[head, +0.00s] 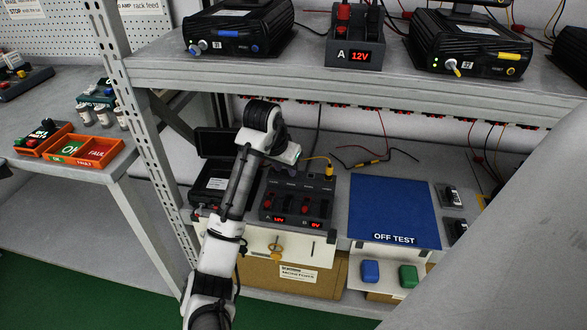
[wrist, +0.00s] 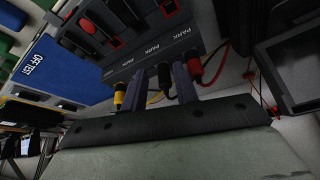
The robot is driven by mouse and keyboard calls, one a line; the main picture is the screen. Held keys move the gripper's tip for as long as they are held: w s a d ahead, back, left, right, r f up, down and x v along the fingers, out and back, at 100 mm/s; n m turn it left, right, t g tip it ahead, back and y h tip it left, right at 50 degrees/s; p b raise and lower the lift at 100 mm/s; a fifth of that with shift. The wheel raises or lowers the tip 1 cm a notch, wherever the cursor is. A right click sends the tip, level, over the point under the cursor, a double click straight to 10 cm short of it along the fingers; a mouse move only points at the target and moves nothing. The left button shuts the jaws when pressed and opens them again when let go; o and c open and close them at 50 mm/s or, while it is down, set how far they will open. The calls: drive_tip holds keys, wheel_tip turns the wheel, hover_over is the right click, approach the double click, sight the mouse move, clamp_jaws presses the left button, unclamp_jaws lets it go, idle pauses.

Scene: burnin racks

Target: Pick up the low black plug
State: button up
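The low black plug (wrist: 164,77) sits in the middle of the PARK row of the dark supply unit (wrist: 152,46), with a black lead below it. My gripper (wrist: 160,80) has one finger on each side of this plug, with visible gaps, so it is open and around the plug. A yellow plug (wrist: 119,96) is just outside the left finger, and a red plug (wrist: 196,70) is just outside the right finger. In the head view my gripper (head: 288,170) is at the back of the supply unit (head: 322,208); its fingers and the black plug are hidden there.
A blue OFF TEST mat (head: 392,205) lies right of the unit. An open black case (head: 212,178) stands close on its left. The upper shelf (head: 310,70) overhangs behind my arm. Loose leads (head: 375,160) lie behind the mat.

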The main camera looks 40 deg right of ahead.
drive_tip(key=shift+w+d, duration=0.2)
drive_tip(key=shift+d, duration=0.25)
drive_tip(key=shift+w+d+r, duration=0.1)
drive_tip(key=shift+w+d, duration=0.1)
drive_tip(key=shift+d, duration=0.35)
drive_tip(key=shift+w+d, duration=0.2)
drive_tip(key=shift+d, duration=0.35)
drive_tip(key=shift+p+x, duration=0.3)
drive_tip(key=shift+x, duration=0.9)
drive_tip(key=shift+w+d+f, duration=0.2)
drive_tip(key=shift+d+f, duration=0.15)
drive_tip(key=shift+f, duration=0.05)
drive_tip(key=c, duration=0.6)
